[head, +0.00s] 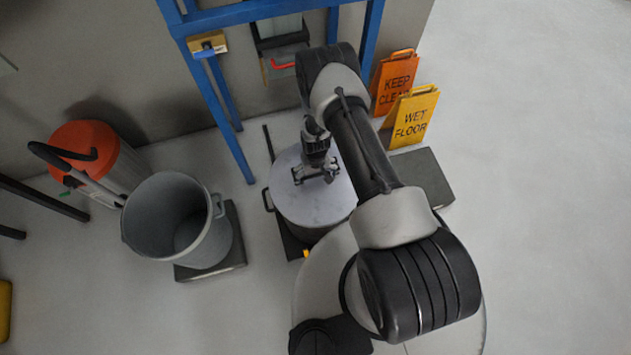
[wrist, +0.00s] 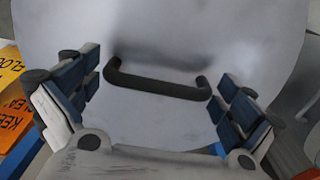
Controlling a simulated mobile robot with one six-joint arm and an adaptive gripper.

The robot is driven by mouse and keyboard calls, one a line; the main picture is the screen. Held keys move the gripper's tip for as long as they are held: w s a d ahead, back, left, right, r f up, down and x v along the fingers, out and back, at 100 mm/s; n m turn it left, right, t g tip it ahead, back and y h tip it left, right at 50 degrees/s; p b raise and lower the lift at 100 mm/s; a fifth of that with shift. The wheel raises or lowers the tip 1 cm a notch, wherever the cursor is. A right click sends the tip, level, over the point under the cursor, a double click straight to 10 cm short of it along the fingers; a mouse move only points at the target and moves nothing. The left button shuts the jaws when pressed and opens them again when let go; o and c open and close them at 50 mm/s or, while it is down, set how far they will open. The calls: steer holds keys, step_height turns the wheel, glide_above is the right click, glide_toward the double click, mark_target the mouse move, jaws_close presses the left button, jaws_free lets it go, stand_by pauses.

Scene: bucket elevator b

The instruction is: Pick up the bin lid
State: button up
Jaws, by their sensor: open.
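The bin lid (head: 292,210) is a round, light grey disc lying on top of a bin in the middle of the head view. It fills much of the wrist view (wrist: 215,35). Its black bar handle (wrist: 158,84) stands on it in the wrist view. My gripper (head: 315,172) is over the lid, pointing down. In the wrist view my gripper (wrist: 160,98) is open, with one finger beyond each end of the handle. I cannot tell whether the fingers touch the lid.
An open grey bin (head: 170,225) stands on a dark base to the left, with an orange-topped bin (head: 84,140) behind. A blue frame (head: 228,115) stands behind the lid. A yellow sign (head: 413,117) and an orange sign (head: 395,80) stand right. Floor at far right is clear.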

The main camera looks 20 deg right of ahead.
steer(key=c, duration=1.1)
